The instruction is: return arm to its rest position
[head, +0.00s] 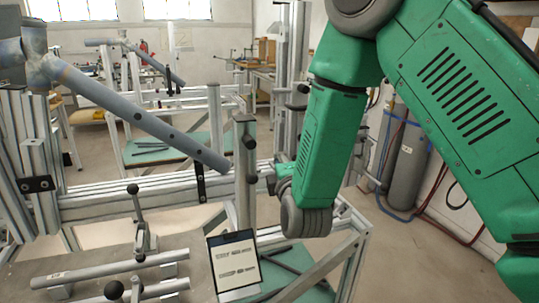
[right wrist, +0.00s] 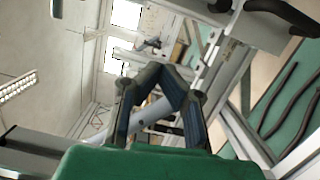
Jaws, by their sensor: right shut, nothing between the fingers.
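My green right arm comes in from the upper right of the head view and bends down at the middle, beside the aluminium frame jig (head: 120,200). My right gripper (head: 268,180) is mostly hidden behind the arm's lower link, near the right end of the jig's beam. In the right wrist view the two dark fingers of this gripper (right wrist: 163,75) meet at their tips, shut and empty. A grey tube (head: 150,123) slopes across the jig, left of the arm; part of it shows behind the fingers in the right wrist view (right wrist: 150,115). My left gripper is not in view.
A tablet-like panel (head: 235,263) stands at the front of the jig. Short tubes (head: 110,270) and clamps lie at the lower left. An upright post (head: 245,170) stands close left of my arm. Gas cylinders (head: 408,155) stand behind it at right. Open floor lies at lower right.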

